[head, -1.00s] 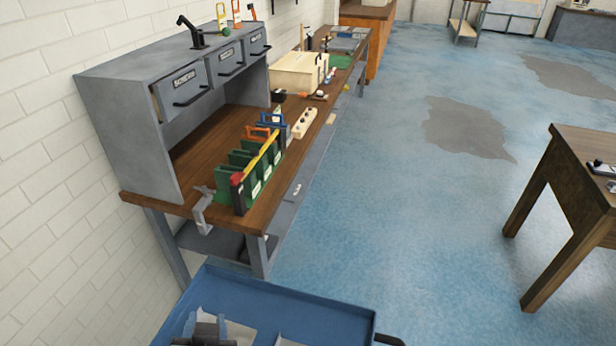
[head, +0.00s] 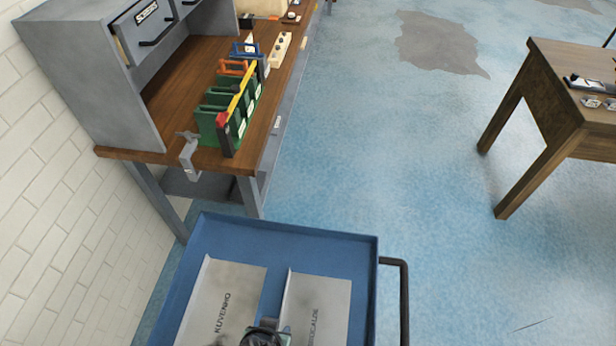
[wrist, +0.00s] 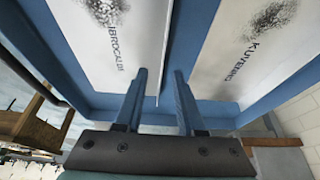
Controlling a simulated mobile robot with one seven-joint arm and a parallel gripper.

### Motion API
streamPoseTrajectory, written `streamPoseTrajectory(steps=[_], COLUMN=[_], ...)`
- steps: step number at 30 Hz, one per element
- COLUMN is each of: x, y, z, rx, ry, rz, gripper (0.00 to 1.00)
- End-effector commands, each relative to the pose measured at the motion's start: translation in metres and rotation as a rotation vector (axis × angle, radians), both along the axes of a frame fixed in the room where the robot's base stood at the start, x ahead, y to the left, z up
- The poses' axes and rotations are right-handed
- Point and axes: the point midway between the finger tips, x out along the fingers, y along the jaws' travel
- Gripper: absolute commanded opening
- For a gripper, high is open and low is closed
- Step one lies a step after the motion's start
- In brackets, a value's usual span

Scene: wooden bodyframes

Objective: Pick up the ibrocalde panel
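The ibrocalde panel (head: 316,305) is a pale grey plate lying in the blue tray, on the right side in the head view. Its printed name is partly cut off there. In the wrist view the panel (wrist: 125,50) is at the upper left, with a dark speckled patch beside its name. The similar kuvenho panel (head: 226,300) lies to its left in the head view and at the upper right in the wrist view (wrist: 262,50). My gripper (wrist: 160,71) is open, and the ibrocalde panel's thin raised edge appears between its fingers. I cannot tell whether they touch it.
The blue tray (head: 290,228) has raised walls and a dark handle (head: 404,300) at its right. A wooden workbench (head: 180,112) with green bins (head: 215,115) and a clamp stands behind it. A brown table (head: 555,110) is at the right, with clear blue floor between.

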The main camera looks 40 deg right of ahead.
Motion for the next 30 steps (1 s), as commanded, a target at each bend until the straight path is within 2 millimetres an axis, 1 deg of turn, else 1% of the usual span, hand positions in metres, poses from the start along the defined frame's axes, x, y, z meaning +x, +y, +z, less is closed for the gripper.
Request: streamPoseTrajectory(steps=[5, 12, 16, 22, 23, 24, 29, 30], x=[0.009, 0.018, 0.019, 0.019, 0.019, 0.02, 0.019, 0.019], y=[-0.008, -0.017, -0.019, -0.019, -0.019, -0.019, -0.019, -0.019], z=[-0.013, -0.038, -0.043, -0.043, -0.043, -0.043, -0.043, -0.043], rx=[0.0, 0.0, -0.001, 0.0, 0.0, 0.0, 0.0, 0.0], ry=[-0.001, 0.0, -0.001, -0.002, -0.002, -0.002, -0.001, -0.001], rz=[-0.002, -0.001, -0.001, -0.001, -0.001, -0.001, 0.0, 0.0], gripper=[0.38, 0.38, 0.38, 0.38, 0.36, 0.29, 0.0, 0.0])
